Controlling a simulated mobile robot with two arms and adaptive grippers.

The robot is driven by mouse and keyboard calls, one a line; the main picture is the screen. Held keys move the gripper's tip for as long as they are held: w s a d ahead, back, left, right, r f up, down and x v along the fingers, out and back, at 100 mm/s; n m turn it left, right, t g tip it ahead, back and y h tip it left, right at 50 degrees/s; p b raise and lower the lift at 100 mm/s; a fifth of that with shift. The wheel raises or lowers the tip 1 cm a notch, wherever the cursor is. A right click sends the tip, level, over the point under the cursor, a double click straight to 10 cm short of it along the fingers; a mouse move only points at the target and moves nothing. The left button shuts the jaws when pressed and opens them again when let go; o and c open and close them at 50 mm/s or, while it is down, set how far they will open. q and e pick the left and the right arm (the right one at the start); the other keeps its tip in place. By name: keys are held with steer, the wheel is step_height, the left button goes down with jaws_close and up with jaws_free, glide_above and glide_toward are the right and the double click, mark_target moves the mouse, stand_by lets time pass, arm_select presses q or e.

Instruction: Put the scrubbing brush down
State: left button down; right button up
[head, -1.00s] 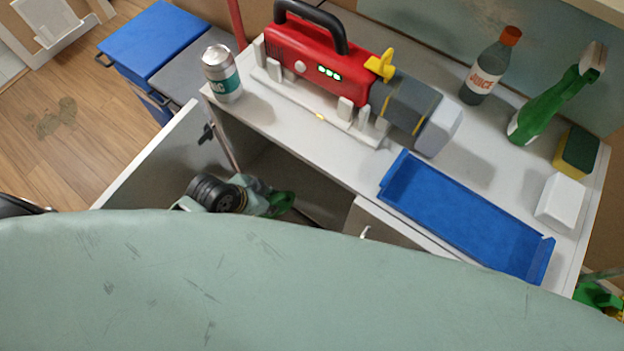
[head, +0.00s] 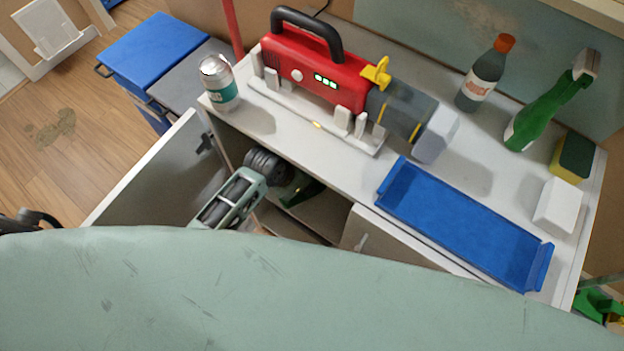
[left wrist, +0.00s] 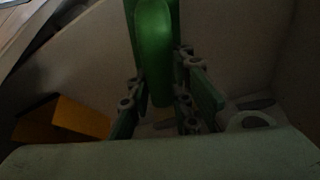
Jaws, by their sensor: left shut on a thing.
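The scrubbing brush shows as a green handle (left wrist: 155,45) in the left wrist view, pointing away between the fingers of my left gripper (left wrist: 165,90). The gripper is shut on it. In the head view my left gripper (head: 288,186) reaches into the open, dark cabinet below the worktop, and part of the green handle (head: 304,192) shows there. The brush's head is not clear in either view. I cannot tell whether the brush touches the cabinet floor. My right gripper is not in view.
The cabinet door (head: 165,170) stands open at the left. On the worktop are a red machine (head: 315,70), a can (head: 220,85), a blue tray (head: 460,225), a juice bottle (head: 485,75), a green spray bottle (head: 545,110) and a sponge (head: 572,158). An orange-brown object (left wrist: 80,118) lies inside the cabinet.

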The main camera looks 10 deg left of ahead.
arm_select(q)
steer(key=shift+w+d+f, duration=0.35)
steer(key=shift+w+d, duration=0.1)
steer(key=shift+w, duration=0.1)
steer(key=shift+w+d+f, duration=0.35)
steer(key=shift+w+d, duration=0.05)
steer(key=shift+w, duration=0.15)
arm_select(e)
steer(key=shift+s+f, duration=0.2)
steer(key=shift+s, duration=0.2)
arm_select(q)
steer(key=shift+f, duration=0.1)
steer(key=c, duration=1.6)
jaws_free()
steer(key=shift+s, duration=0.1)
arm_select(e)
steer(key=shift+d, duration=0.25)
arm_select(q)
steer(key=shift+o, duration=0.2)
